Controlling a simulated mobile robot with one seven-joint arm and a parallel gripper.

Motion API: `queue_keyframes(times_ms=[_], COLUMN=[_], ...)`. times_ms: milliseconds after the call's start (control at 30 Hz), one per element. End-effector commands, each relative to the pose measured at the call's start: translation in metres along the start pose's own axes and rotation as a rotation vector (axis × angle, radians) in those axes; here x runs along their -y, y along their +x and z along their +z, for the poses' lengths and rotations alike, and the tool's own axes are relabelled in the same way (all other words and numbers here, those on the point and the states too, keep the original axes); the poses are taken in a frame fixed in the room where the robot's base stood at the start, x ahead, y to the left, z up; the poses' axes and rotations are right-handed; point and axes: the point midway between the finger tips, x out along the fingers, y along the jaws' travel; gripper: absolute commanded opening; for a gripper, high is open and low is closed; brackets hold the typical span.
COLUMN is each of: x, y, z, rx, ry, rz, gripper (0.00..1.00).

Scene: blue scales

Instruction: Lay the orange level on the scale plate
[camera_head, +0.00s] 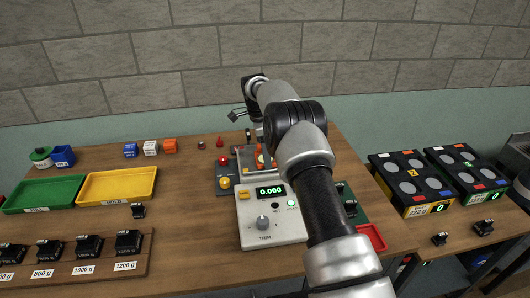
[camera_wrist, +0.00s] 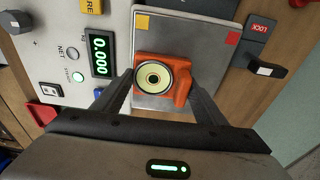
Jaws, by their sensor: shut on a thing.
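The orange level (camera_wrist: 178,66) has a round bubble vial in its top and sits between my two fingers in the wrist view. My gripper (camera_wrist: 162,88) is shut on the level and holds it over the grey scale plate (camera_wrist: 202,52). Whether the level touches the plate is hard to tell. The scale's green display (camera_wrist: 101,55) reads 0.000. In the head view the scale (camera_head: 270,222) stands in the middle of the table, and a bit of the orange level (camera_head: 260,161) shows beside my arm, which hides most of the plate.
A lever marked LOCK (camera_wrist: 262,68) lies beside the plate. A green tray (camera_head: 42,193) and a yellow tray (camera_head: 116,185) stand at the left, with a rack of black weights in front (camera_head: 85,250). Black units with round pads (camera_head: 408,182) stand at the right.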

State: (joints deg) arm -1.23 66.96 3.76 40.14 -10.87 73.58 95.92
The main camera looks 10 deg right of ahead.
Motion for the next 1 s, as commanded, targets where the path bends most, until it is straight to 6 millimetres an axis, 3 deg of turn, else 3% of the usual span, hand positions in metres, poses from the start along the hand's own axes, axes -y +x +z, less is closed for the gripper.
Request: queue_keyframes(times_ms=[267, 300, 400, 800, 1000], x=[0.000, 0.000, 0.000, 0.001, 0.001], y=[0.003, 0.003, 0.002, -0.006, -0.043], z=[0.001, 0.001, 0.001, 0.000, 0.000], rx=[0.000, 0.000, 0.001, 0.000, 0.001], ry=[0.000, 0.000, 0.000, 0.000, -0.001], rz=[-0.001, -0.001, 0.000, -0.002, -0.004], gripper=[0.39, 0.69, 0.84, 0.84, 0.84])
